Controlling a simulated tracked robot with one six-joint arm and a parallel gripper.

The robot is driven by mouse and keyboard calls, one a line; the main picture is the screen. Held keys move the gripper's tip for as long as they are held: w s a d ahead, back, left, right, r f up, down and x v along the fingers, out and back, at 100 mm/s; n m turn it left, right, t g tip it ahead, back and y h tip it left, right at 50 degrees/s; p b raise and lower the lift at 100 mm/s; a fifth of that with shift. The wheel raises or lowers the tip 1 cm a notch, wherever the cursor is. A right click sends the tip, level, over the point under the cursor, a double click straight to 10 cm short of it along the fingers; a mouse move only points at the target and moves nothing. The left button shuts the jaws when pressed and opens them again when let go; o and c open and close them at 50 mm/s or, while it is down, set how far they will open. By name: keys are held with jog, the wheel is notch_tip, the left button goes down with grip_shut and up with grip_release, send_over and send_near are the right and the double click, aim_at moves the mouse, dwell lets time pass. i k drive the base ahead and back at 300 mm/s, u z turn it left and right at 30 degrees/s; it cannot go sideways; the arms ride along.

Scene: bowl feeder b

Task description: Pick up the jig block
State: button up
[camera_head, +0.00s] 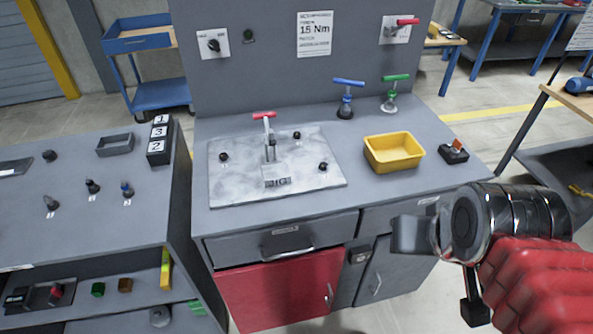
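A small grey block with dark lettering that seems to read "JIG" (277,183) is at the front middle of a pale metal plate (232,184) on the workbench. I take it to be the jig block. A clamp with a red handle (264,116) stands upright just behind it; whether it touches the block I cannot tell. My gripper (409,235) is at the lower right, in front of the bench's front edge, well right of the block and apart from it. Its fingers are seen from the side, so their opening is unclear. I see nothing held in it.
Several black knobs (323,167) stand on the plate. A yellow bin (393,152), blue-handled tool (347,96), green-handled tool (392,92) and black box with an orange top (454,152) stand right of it. A side bench (85,222) is at left. Bare benchtop lies between plate and bin.

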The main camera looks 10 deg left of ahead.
aim_at(275, 174)
jog(key=z, duration=0.25)
jog(key=k, duration=0.9)
jog(key=u, duration=1.9)
jog(key=i, duration=1)
